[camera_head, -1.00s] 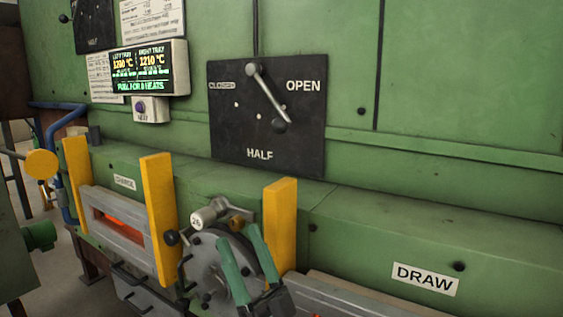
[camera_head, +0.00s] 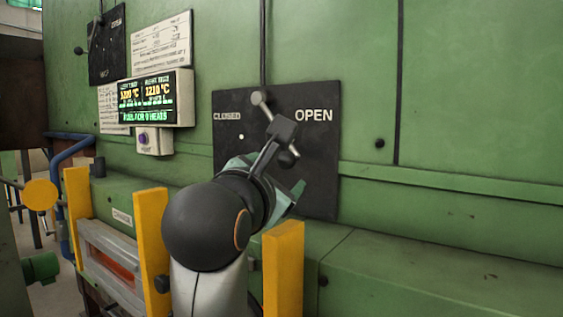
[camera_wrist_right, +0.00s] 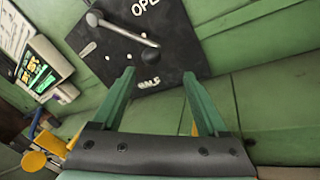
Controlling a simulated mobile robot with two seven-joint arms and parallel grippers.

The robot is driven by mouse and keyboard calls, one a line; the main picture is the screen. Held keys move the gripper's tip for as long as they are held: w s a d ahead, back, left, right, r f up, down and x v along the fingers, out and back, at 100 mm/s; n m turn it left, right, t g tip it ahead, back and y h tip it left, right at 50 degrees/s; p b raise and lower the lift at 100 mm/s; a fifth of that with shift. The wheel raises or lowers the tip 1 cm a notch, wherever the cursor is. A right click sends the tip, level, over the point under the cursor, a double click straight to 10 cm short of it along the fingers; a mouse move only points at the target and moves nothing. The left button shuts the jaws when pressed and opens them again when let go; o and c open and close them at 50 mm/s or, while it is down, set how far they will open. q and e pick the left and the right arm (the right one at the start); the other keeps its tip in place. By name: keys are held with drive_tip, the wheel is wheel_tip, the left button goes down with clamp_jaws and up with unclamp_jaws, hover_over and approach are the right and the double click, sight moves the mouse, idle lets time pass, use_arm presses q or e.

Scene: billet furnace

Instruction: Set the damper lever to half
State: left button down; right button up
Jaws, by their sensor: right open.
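The damper lever (camera_head: 267,110) is a grey bar with a dark round knob (camera_head: 286,159) on a black plate (camera_head: 327,165). It slants down to the right, its knob end between the OPEN and HALF directions. In the right wrist view the lever (camera_wrist_right: 120,34) and knob (camera_wrist_right: 150,54) show clear of the fingers. My right gripper (camera_head: 270,174) is in front of the plate's lower part and hides the HALF label in the head view. In the wrist view its green fingers (camera_wrist_right: 159,74) are apart and empty, with the HALF label (camera_wrist_right: 149,84) showing between them. My left gripper is out of view.
Yellow posts (camera_head: 150,240) (camera_head: 283,268) stand below the plate, with a glowing slot (camera_head: 110,258) at the left. A lit display (camera_head: 147,98) with a button box (camera_head: 154,141) is left of the plate. A second black plate (camera_head: 106,50) is at upper left.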

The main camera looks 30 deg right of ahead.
sight(285, 160)
drive_tip(key=shift+t+y, duration=0.4)
drive_tip(key=shift+t, duration=0.1)
drive_tip(key=p+x, duration=0.1)
drive_tip(key=x, duration=0.2)
drive_tip(key=p+x, duration=0.1)
drive_tip(key=x, duration=0.3)
drive_tip(key=p+x, duration=0.1)
drive_tip(key=x, duration=0.3)
drive_tip(key=shift+w+a+r, duration=0.2)
drive_tip(key=shift+w+a, duration=0.1)
drive_tip(key=shift+a, duration=0.1)
drive_tip(key=shift+w+d, duration=0.4)
drive_tip(key=shift+w, duration=0.05)
drive_tip(key=shift+c, duration=0.3)
clamp_jaws()
